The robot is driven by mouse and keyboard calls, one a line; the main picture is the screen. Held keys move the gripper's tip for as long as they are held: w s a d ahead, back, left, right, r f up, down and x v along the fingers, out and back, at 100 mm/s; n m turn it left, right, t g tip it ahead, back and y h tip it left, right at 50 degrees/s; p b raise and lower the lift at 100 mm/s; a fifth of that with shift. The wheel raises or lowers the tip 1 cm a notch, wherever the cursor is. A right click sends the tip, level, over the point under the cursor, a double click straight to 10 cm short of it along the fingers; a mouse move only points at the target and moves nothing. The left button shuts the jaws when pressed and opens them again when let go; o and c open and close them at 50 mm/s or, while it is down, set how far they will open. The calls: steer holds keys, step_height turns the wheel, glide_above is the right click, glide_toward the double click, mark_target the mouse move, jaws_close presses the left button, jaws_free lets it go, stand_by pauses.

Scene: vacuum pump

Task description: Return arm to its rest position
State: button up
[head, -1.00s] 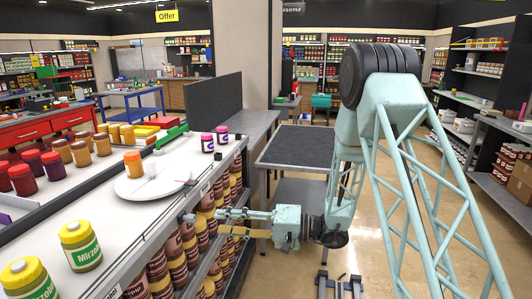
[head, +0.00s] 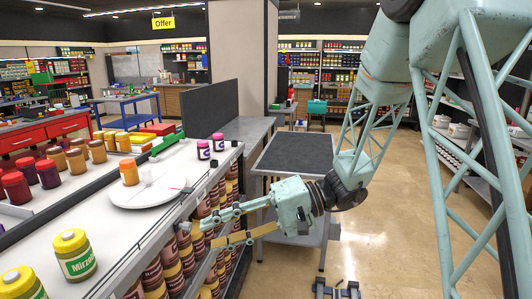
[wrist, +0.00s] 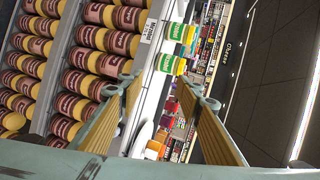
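My gripper (head: 202,236) is in the lower middle of the head view, beside the front of the shelf unit with brown jars. Its teal body tilts down to the left, and its two yellow-padded fingers are spread apart. In the wrist view my gripper (wrist: 157,88) shows the fingers wide apart with nothing held between them. My arm's lattice links run from the gripper up to the top right of the head view. I cannot tell if a fingertip touches the shelf.
The white counter (head: 110,235) bears a plate (head: 150,197) with an orange jar (head: 129,172), plus yellow-lidded jars (head: 75,255). Brown jars (wrist: 95,60) fill the shelves below. A dark-topped table (head: 295,152) stands behind the gripper. Open floor (head: 390,240) lies to the right.

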steer(key=s+d+r+h, duration=0.3)
steer(key=s+d, duration=0.3)
steer(key=s, duration=0.3)
steer(key=s+d+r+h, duration=0.25)
steer(key=s+d, duration=0.25)
steer(key=s, duration=0.4)
steer(key=s+d+r+m+t+h, duration=0.1)
steer(key=s+d+r+t+h, duration=0.1)
steer(key=s+d, duration=0.4)
steer(key=s+d+r+m+t+h, duration=0.1)
steer(key=s+d+t+h, duration=0.3)
steer(key=d, duration=1.2)
steer(key=shift+s+r+m+h, duration=0.3)
steer(key=shift+s+r+h, duration=0.55)
steer(key=shift+h, duration=0.6)
steer(key=shift+s+a+f, duration=0.1)
steer(key=shift+s+f, duration=0.05)
steer(key=c, duration=0.4)
